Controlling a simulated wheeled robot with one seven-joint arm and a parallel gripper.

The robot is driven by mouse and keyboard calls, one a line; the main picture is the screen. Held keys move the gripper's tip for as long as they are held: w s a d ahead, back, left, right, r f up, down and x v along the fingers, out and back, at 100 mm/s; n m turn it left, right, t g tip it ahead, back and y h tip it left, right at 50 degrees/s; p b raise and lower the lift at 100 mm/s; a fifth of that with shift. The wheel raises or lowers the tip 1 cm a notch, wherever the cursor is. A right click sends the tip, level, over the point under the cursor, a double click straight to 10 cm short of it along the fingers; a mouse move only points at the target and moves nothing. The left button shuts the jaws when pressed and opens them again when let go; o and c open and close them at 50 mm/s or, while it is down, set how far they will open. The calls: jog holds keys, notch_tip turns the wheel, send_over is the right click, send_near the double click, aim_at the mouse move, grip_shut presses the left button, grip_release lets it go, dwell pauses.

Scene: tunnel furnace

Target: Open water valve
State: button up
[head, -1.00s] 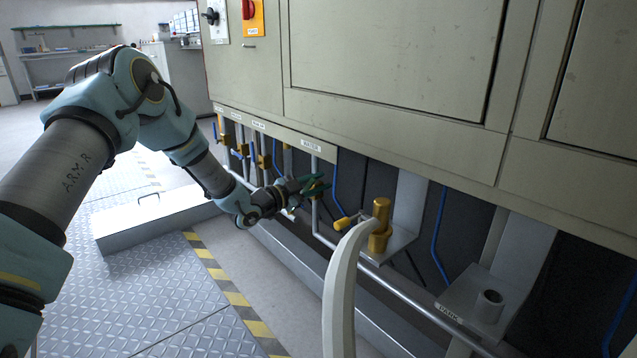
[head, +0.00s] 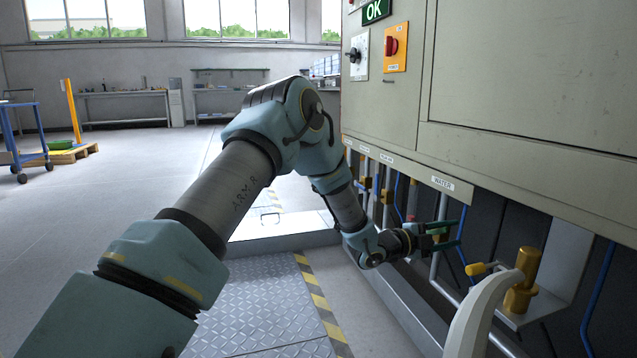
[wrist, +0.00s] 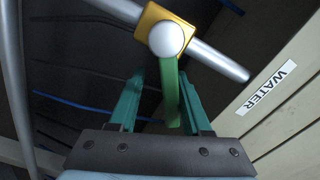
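The water valve shows in the wrist view as a yellow body (wrist: 150,18) with a round grey cap on a slanted metal pipe. Its green lever (wrist: 171,95) points down toward my gripper. My gripper (wrist: 164,72) is open, with one green finger on each side of the lever. The lever is nearer the right finger, and I cannot tell whether they touch. In the head view my gripper (head: 459,233) is at the pipes below the WATER label (head: 443,183), its fingers apart. The valve is hard to make out there. The label also shows in the wrist view (wrist: 270,88).
A brass fitting (head: 522,280) on a bracket and a pale curved hose (head: 485,315) stand right of my gripper. The cabinet (head: 535,90) overhangs the pipes. A low metal step (head: 285,232) lies behind my arm. Open floor (head: 60,240) is at left.

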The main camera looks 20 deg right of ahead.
jog(key=a+f+m+p, duration=0.15)
jog(key=a+m, duration=0.25)
jog(key=a, duration=0.7)
jog(key=w+a+r+n+t+y+p, duration=0.7)
jog(key=w+a+r+n+p, duration=0.5)
jog(key=a+r+p, duration=0.5)
jog(key=shift+w+a+n+t+y, duration=0.35)
jog(key=shift+w+a+y, duration=0.4)
jog(key=shift+w, duration=0.4)
jog(key=shift+r, duration=0.1)
jog(key=shift+c, duration=0.2)
